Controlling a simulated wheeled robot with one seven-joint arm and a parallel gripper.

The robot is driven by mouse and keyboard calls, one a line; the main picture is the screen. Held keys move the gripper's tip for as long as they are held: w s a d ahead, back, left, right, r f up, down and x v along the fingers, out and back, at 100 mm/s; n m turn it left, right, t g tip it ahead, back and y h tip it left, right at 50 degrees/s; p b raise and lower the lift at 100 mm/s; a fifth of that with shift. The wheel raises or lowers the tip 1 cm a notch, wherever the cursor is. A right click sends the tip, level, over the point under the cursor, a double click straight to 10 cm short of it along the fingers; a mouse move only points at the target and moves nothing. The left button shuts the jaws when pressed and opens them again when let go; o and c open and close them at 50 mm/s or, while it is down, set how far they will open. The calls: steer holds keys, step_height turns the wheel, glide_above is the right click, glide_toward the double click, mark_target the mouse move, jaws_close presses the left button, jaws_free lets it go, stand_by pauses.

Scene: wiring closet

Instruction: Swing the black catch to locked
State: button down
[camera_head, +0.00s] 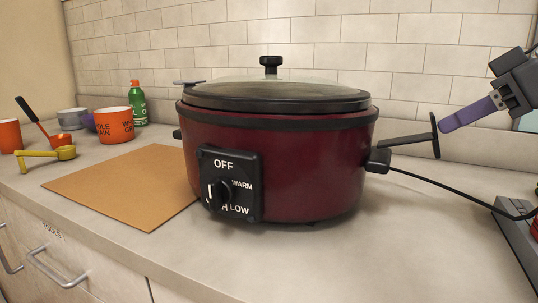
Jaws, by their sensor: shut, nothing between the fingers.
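A dark red slow cooker (290,160) with a black-rimmed glass lid (270,97) stands on the counter. The black catch (408,139) sticks out to the right from the cooker's side, above the black side handle (378,161), and ends in an upright crosspiece. It stands away from the lid. My gripper (445,126) comes in from the right with its purple fingers shut and empty. The fingertips are right beside the crosspiece; I cannot tell whether they touch it.
A black cord (450,193) runs right from the cooker. A dark grey object (515,235) stands at the right edge. The tiled wall (420,70) is close behind.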

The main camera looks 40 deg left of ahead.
steer(key=shift+s+a, duration=0.1)
steer(key=shift+s+a+r, duration=0.1)
steer(key=shift+a+r, duration=0.4)
steer(key=shift+r, duration=0.25)
steer(key=shift+a+r, duration=0.1)
steer(key=shift+s+a+r, duration=0.15)
steer(key=shift+a+r, duration=0.45)
stand_by(0.5)
steer(key=shift+s+a+r, duration=0.1)
steer(key=shift+a+r, duration=0.1)
steer(key=shift+a, duration=0.15)
steer(key=shift+s+a+r, duration=0.1)
steer(key=shift+a+r, duration=0.15)
steer(key=shift+a, duration=0.4)
